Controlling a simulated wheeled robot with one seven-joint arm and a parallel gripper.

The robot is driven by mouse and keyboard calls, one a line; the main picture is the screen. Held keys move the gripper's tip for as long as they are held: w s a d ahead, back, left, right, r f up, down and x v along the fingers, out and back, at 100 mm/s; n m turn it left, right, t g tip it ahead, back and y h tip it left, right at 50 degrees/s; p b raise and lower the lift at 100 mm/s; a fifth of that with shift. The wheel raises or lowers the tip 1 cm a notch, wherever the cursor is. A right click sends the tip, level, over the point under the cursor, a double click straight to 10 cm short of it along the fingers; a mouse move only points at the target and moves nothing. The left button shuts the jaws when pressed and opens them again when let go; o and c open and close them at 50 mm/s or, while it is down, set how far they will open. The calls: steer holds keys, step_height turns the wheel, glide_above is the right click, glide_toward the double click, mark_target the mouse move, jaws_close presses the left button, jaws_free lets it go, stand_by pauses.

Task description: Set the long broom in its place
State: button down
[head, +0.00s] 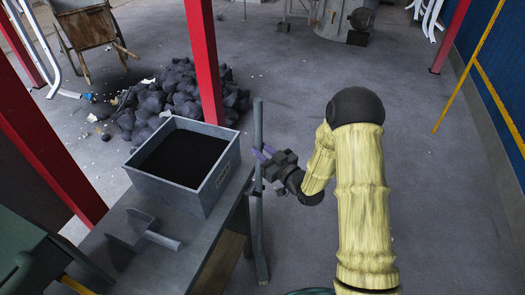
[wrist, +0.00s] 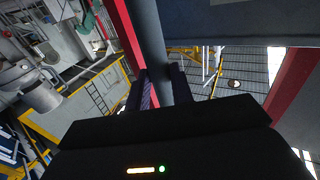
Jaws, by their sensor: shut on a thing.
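The long broom (head: 259,215) is a thin dark grey pole, standing nearly upright beside the right edge of the workbench. Its lower end is close to the floor; I cannot tell if it touches. My gripper (head: 264,154) is shut on the pole in its upper part, with purple fingers around it. In the wrist view the grey pole (wrist: 147,35) runs between the two fingers of my gripper (wrist: 160,90). The broom's place cannot be made out for certain.
A grey bin (head: 231,168) with dark contents stands on the workbench (head: 190,250). A small grey tool (head: 150,236) lies in front of it. A red post (head: 204,65) and dark rubble (head: 160,95) stand behind. The floor to the right (head: 440,170) is clear.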

steer(key=shift+f, duration=0.4)
steer(key=c, duration=1.1)
jaws_free()
steer(key=shift+c, duration=0.2)
steer(key=shift+s, duration=0.1)
steer(key=b+v, duration=0.3)
steer(key=v, duration=1.4)
steer(key=shift+d, duration=0.1)
